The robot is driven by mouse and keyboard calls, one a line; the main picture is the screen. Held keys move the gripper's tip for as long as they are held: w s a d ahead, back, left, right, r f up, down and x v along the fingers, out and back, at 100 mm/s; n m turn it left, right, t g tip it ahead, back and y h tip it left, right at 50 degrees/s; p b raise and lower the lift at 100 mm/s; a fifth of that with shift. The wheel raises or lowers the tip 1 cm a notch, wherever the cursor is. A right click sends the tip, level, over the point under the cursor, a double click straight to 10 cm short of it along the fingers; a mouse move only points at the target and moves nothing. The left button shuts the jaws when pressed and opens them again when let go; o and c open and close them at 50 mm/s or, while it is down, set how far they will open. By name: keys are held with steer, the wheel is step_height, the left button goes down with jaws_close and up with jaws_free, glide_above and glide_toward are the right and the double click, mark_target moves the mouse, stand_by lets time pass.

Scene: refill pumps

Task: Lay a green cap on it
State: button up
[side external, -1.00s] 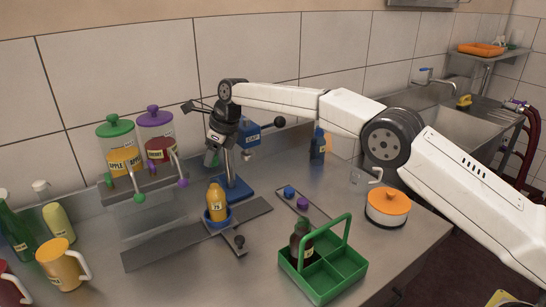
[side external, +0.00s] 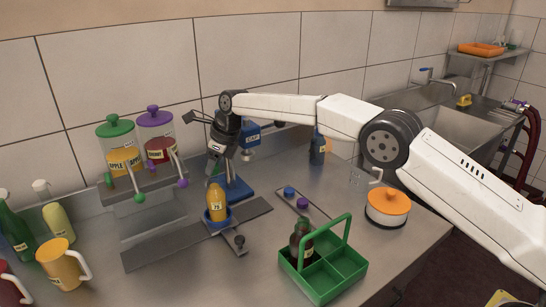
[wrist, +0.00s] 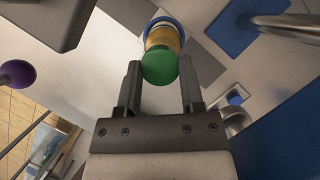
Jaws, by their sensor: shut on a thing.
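The green cap (wrist: 160,68) is between the two fingertips of my gripper (wrist: 160,80) in the wrist view. My gripper (side external: 213,172) is shut on it, pointing down just above the bottle in the side view. The orange bottle (side external: 216,204) stands upright in a blue ring holder (side external: 207,219). In the wrist view the bottle (wrist: 162,36) shows beyond the cap, which hides part of its top. I cannot tell whether the cap touches the bottle.
A blue capping press (side external: 240,190) stands right behind the bottle. Two dispensers (side external: 125,160) with levers are at left. A narrow tray (side external: 300,214) holds a blue and a purple cap. A green crate (side external: 318,281) with a dark bottle is at front right.

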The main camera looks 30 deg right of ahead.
steer(key=shift+f, duration=1.15)
stand_by(1.5)
steer(key=o, duration=1)
steer(key=shift+r, duration=0.1)
steer(key=shift+r, duration=3.45)
